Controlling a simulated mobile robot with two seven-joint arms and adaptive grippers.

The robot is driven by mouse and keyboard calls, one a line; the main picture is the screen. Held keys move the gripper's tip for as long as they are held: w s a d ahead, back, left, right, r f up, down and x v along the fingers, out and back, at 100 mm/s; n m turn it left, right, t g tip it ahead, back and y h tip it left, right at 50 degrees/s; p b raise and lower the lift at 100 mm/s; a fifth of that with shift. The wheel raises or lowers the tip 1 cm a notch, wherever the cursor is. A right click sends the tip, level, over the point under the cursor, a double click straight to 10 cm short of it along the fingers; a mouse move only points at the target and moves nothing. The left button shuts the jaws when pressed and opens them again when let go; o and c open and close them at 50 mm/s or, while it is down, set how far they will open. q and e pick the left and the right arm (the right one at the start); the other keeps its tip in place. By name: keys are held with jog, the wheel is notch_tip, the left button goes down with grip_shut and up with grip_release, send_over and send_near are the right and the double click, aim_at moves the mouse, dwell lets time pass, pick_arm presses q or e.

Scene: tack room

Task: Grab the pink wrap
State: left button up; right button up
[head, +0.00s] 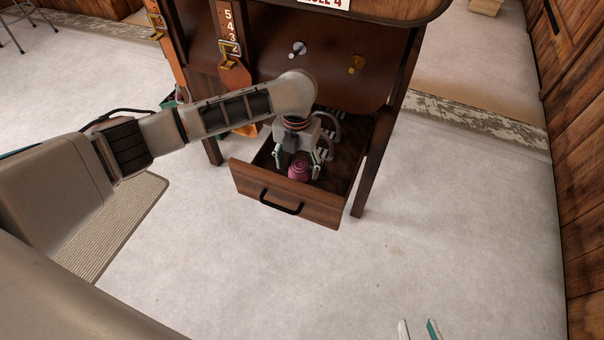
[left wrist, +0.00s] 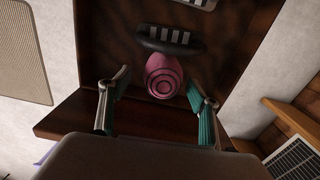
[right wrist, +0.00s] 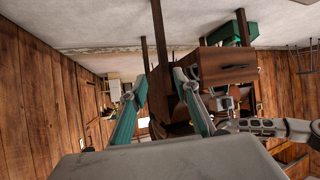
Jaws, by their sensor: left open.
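The pink wrap (head: 299,170) is a rolled bundle with dark spiral rings on its end, lying inside the open wooden drawer (head: 285,198). In the left wrist view the wrap (left wrist: 163,76) sits beyond and between my open fingertips, touching or close to a dark striped item. My left gripper (head: 304,172) reaches down into the drawer with its fingers apart around the wrap; it also shows in the left wrist view (left wrist: 157,90). I cannot tell whether either finger touches the wrap. My right gripper (right wrist: 158,90) is open and empty, away from the drawer; its fingertips show low in the head view (head: 418,328).
A dark striped item (left wrist: 170,41) lies behind the wrap in the drawer. The drawer front has a black handle (head: 281,203). The wooden cabinet with hooks stands above. A ribbed mat (head: 112,229) lies left; open pale floor (head: 450,220) is to the right.

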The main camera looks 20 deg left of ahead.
pick_arm(q)
jog(key=f, duration=0.2)
jog(key=f+b, duration=0.1)
jog(key=f, duration=0.1)
jog(key=f+b, duration=0.1)
jog(key=f, duration=0.1)
jog(key=shift+s+d, duration=0.15)
jog(key=shift+d, duration=0.1)
jog(key=shift+f+b, duration=0.25)
jog(key=shift+b, duration=0.15)
jog(key=shift+w+r, duration=0.25)
jog(key=shift+r, duration=0.1)
jog(key=c, duration=1.2)
pick_arm(e)
jog(key=shift+w+a+r+m+t, duration=0.15)
jog(key=shift+w+a+r+m, duration=0.1)
jog(key=shift+a+r, duration=0.25)
jog(key=shift+w+a+r+m+t, duration=0.15)
jog(key=shift+w+a+r, duration=0.15)
jog(key=shift+a, duration=0.3)
